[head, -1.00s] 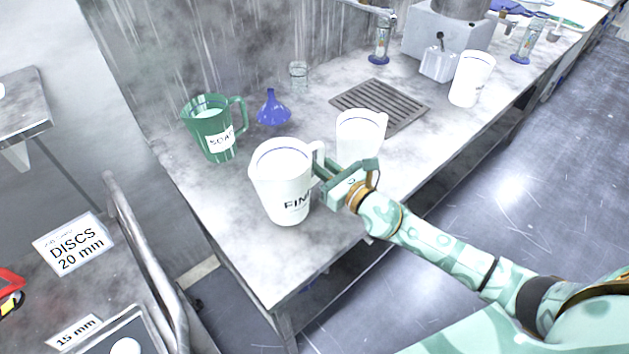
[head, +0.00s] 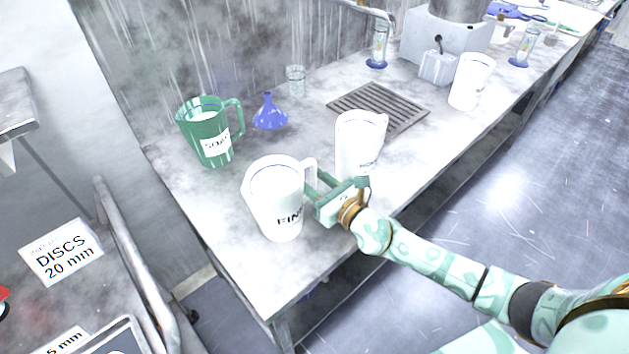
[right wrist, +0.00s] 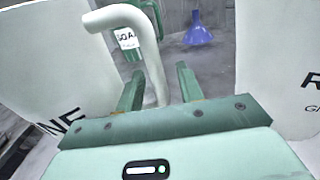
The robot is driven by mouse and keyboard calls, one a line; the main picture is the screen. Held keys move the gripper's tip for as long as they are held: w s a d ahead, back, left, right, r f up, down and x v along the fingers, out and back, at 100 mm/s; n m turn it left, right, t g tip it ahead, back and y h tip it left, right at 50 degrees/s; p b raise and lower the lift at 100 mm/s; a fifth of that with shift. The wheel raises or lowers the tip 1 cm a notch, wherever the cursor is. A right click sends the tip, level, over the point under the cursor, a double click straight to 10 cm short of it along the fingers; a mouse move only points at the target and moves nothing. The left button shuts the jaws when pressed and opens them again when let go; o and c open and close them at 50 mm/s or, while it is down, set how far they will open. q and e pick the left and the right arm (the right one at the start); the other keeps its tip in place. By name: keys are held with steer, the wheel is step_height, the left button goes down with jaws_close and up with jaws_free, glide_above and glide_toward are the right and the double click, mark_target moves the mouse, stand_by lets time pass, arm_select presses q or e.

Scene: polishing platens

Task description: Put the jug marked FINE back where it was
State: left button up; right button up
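The white jug marked FINE (head: 277,205) is upright at the near left end of the bench (head: 240,262), and its base appears to rest on the top. My right gripper (head: 318,190) is at its handle, on the jug's right side. In the right wrist view the handle (right wrist: 156,75) runs down between the two fingers (right wrist: 160,90), with a gap visible beside it, so the gripper looks open around the handle. The lettering is partly readable there. My left gripper is not in view.
A second white jug (head: 357,140) stands close behind my right gripper. A green SOAP jug (head: 207,125), a blue funnel (head: 270,115) and a clear glass (head: 296,80) stand behind. A drain grate (head: 405,112) and a third white jug (head: 470,82) are farther right.

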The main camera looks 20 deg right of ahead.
steer(key=shift+s+r+p, duration=0.15)
steer(key=shift+r+p, duration=0.1)
steer(key=shift+p, duration=0.05)
steer(key=v, duration=1.1)
steer(key=shift+s+f, duration=0.1)
steer(key=shift+s+d, duration=0.15)
steer(key=shift+s, duration=0.15)
